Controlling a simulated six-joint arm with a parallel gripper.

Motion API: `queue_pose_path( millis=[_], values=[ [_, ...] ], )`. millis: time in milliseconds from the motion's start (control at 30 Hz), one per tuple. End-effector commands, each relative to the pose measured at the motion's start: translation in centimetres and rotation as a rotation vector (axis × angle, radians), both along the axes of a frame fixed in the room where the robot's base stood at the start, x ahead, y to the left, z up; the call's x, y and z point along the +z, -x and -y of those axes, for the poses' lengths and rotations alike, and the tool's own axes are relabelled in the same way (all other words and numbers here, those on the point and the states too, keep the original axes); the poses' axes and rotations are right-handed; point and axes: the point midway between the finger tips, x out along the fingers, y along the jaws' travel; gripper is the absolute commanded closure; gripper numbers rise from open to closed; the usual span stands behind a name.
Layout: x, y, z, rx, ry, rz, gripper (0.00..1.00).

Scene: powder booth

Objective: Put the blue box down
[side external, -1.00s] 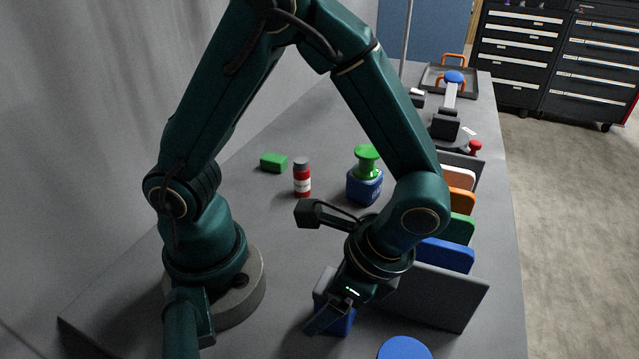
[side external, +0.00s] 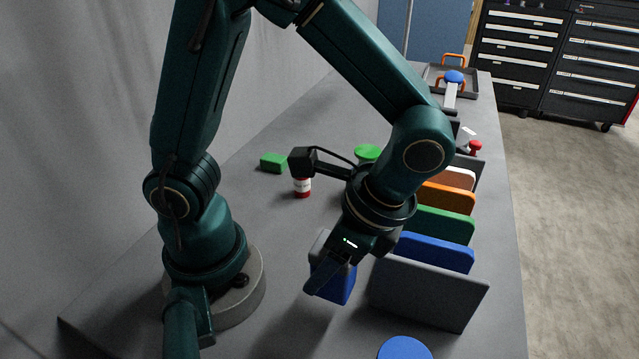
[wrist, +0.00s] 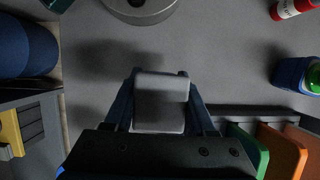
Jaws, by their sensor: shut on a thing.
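The blue box (side external: 338,284) is between the fingers of my gripper (side external: 328,272) in the side view. It appears lifted above the grey table, left of the rack of upright panels. My gripper is shut on it, and one finger covers part of it. In the wrist view, a pale grey block face (wrist: 160,100) shows between my two fingers (wrist: 160,108); I cannot tell for sure which side of the box it is.
The rack's grey end plate (side external: 430,294) and blue panel (side external: 436,252) stand close right of my gripper. A blue disc (side external: 404,348) is at the front. Table (side external: 265,335) front left is clear.

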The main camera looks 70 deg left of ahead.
Motion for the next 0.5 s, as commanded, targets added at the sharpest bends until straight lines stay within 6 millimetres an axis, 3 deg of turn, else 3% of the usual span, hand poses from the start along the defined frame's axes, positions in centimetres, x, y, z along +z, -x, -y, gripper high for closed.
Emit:
queue_pose_path(
  millis=[233, 500],
  values=[
    [3.1, -0.7, -5.3, 0.010, 0.000, 0.006, 1.00],
    [5.2, -1.2, -8.8, 0.005, -0.001, 0.002, 1.00]
  ],
)
